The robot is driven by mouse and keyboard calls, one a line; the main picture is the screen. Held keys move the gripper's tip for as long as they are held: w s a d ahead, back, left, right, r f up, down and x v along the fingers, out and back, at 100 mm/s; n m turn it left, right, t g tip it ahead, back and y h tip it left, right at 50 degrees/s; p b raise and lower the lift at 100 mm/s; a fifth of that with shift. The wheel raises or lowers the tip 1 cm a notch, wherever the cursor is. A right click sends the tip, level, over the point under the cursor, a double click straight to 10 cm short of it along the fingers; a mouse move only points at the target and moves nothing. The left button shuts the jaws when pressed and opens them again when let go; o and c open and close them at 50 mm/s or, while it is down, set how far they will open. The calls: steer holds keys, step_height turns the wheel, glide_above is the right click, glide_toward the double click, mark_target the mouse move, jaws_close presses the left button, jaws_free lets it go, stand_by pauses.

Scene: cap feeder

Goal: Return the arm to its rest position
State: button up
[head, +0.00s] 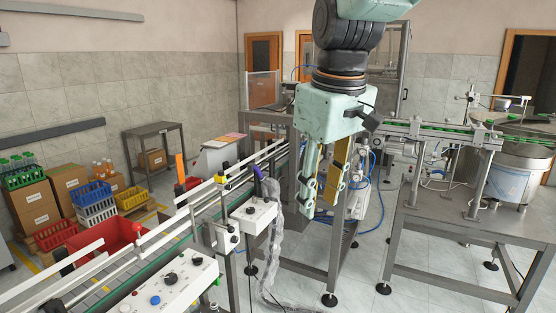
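My gripper (318,196) hangs from my arm at the upper middle of the head view and points down. Its pale green body (332,115) carries two long fingers, one pale green on the left and one partly yellow on the right. The fingers stand apart with a gap between them, and I see nothing held there. The gripper is in front of a grey metal frame and close to the right end of the conveyor in the picture. How far it is from them in depth is hard to tell.
A conveyor (125,270) with white guide rails runs from lower left toward the middle. Control boxes (165,292) stand along its near side. A steel table (455,228) with a feeder bowl (497,178) is at right. Crates and cartons (70,185) lie at left. Floor shows between conveyor and table.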

steer(key=s+d+f+m+b, duration=0.1)
steer(key=s+d, duration=0.3)
steer(key=s, duration=0.5)
steer(key=s+d+f+m+t+b, duration=0.1)
steer(key=s+d+f+m, duration=0.2)
steer(key=s, duration=0.7)
steer(key=s+d+f+m+b, duration=0.1)
steer(key=s+d+f+m, duration=0.1)
steer(key=s+d, duration=0.3)
steer(key=shift+s+d+f+m+t+h, duration=0.15)
steer(key=shift+s+f+m+t+h, duration=0.45)
steer(key=shift+s, duration=1.8)
steer(key=shift+r+g+y, duration=0.25)
steer(key=shift+g+y, duration=0.05)
steer(key=shift+f, duration=0.15)
step_height(320, 180, down, 13)
steer(key=b, duration=1.3)
steer(key=shift+c, duration=0.2)
steer(key=c, duration=0.3)
